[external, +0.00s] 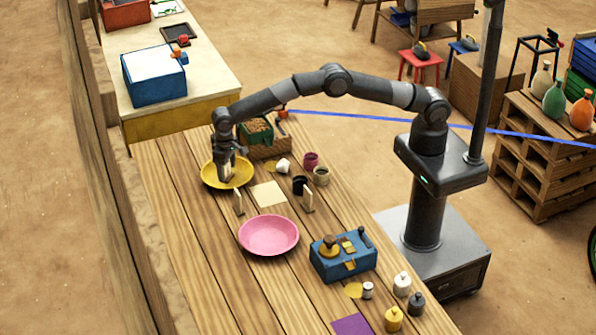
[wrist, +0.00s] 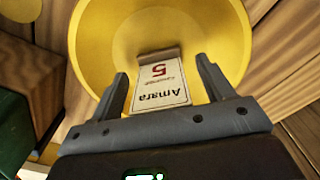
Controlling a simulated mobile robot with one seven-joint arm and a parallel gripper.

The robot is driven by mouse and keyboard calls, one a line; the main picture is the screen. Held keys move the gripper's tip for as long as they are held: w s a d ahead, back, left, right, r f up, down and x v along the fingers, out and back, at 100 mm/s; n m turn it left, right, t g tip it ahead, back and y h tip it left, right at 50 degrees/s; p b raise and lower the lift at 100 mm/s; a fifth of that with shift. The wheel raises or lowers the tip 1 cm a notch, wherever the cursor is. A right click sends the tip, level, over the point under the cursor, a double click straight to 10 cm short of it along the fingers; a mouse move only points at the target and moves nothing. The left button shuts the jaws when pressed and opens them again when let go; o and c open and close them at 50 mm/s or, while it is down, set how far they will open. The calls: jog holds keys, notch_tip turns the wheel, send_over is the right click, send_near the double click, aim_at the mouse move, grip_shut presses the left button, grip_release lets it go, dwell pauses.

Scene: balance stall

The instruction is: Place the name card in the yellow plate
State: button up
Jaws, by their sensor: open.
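The yellow plate (external: 212,179) stands at the far left part of the wooden table, and it fills the upper half of the wrist view (wrist: 100,38). The name card (wrist: 161,82) is white with the name "Amara" and a red 5. In the wrist view it is inside the yellow plate, between the fingers of my gripper (wrist: 163,84). The fingers are spread, with gaps on both sides of the card. In the external view my gripper (external: 228,174) is low over the yellow plate and partly covers the card there.
A pink plate (external: 268,234) stands nearer on the table. Between the plates lie a cream sheet (external: 269,194) and small upright cards (external: 239,202), (external: 308,199). A green-and-brown box (external: 268,146) stands close behind my gripper. Cups (external: 311,161) and a blue box (external: 343,262) stand to the right.

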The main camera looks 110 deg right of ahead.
jog(key=shift+r, duration=0.1)
notch_tip(320, 180, up, 7)
jog(key=shift+f, duration=0.1)
dwell(0.4)
